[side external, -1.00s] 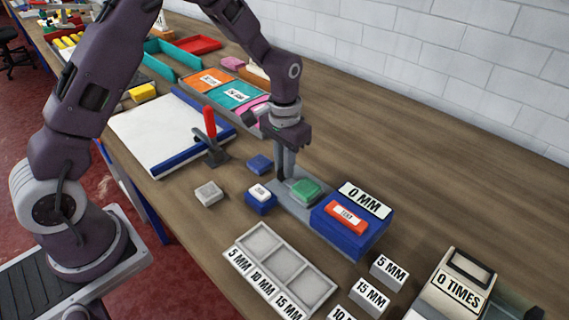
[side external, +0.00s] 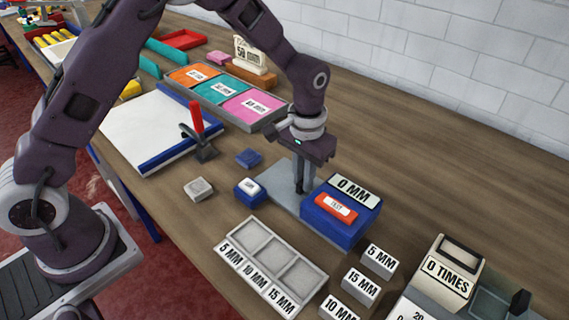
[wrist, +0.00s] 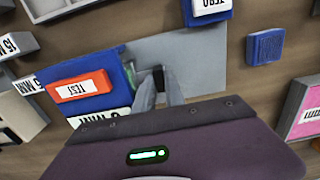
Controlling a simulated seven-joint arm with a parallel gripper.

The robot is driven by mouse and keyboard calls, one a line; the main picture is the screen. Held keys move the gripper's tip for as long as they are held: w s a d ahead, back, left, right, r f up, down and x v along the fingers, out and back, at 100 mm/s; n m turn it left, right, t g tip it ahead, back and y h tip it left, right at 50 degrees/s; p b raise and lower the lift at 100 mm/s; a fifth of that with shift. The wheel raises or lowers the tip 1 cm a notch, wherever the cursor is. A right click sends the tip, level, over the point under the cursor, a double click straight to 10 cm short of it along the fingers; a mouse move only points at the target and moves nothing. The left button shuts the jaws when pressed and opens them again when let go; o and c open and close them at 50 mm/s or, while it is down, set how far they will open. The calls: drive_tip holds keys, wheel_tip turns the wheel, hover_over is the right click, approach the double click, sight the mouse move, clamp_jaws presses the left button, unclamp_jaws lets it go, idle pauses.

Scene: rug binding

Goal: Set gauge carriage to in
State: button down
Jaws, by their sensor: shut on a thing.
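The blue gauge box (side external: 342,233) reads "0 MM" on top and has a red "TEST" button (side external: 336,207). A flat grey plate (side external: 272,198) runs out from its left side. My gripper (side external: 300,190) points down over the plate, close against the box. In the wrist view its fingertips (wrist: 159,84) are shut on a small dark upright piece (wrist: 158,76), seemingly the gauge carriage's handle. Only a sliver of the green carriage block (wrist: 129,72) shows there, against the blue box. In the side view the green block is hidden.
A small blue block with a white top (side external: 249,191), a grey block (side external: 198,188) and another blue block (side external: 249,158) stand left of the plate. A three-bay tray (side external: 232,234) and loose labelled blocks (side external: 361,287) lie in front. The table behind the box is clear.

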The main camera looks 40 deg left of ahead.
drive_tip(key=shift+d+r, duration=0.1)
drive_tip(key=shift+d, duration=0.65)
drive_tip(key=c, duration=1.4)
unclamp_jaws()
wheel_tip(320, 180, up, 7)
drive_tip(key=shift+a+r, duration=0.1)
